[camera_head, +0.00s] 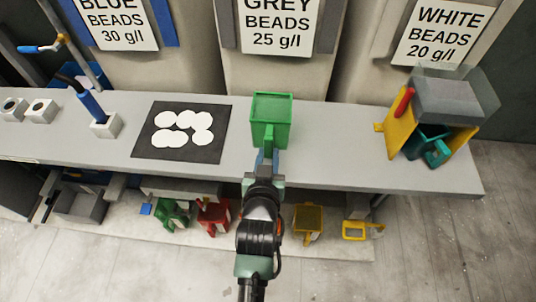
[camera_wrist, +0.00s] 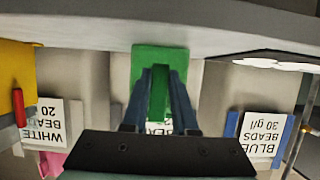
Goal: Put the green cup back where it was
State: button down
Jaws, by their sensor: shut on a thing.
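The green cup (camera_head: 271,120) is square and upright, over the middle of the grey bench. My gripper (camera_head: 266,160) is shut on its green handle, on the near side of the cup. In the wrist view, which looks upside down, the cup (camera_wrist: 174,62) is straight ahead and the handle is between the two fingers of my gripper (camera_wrist: 159,92). I cannot tell whether the cup's base touches the bench. My gripper hides part of the cup in the wrist view.
A black mat (camera_head: 217,140) with white discs lies left of the cup. A grey and yellow press (camera_head: 400,125) stands at the bench's right end. A lower shelf (camera_head: 330,243) holds green, red and yellow containers. The bench (camera_head: 340,145) is clear between cup and press. Labelled bead bins stand behind.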

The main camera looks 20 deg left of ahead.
jog(key=shift+f, duration=0.15)
jog(key=c, duration=0.7)
grip_release()
jog(key=shift+r, duration=0.3)
jog(key=v, duration=1.2)
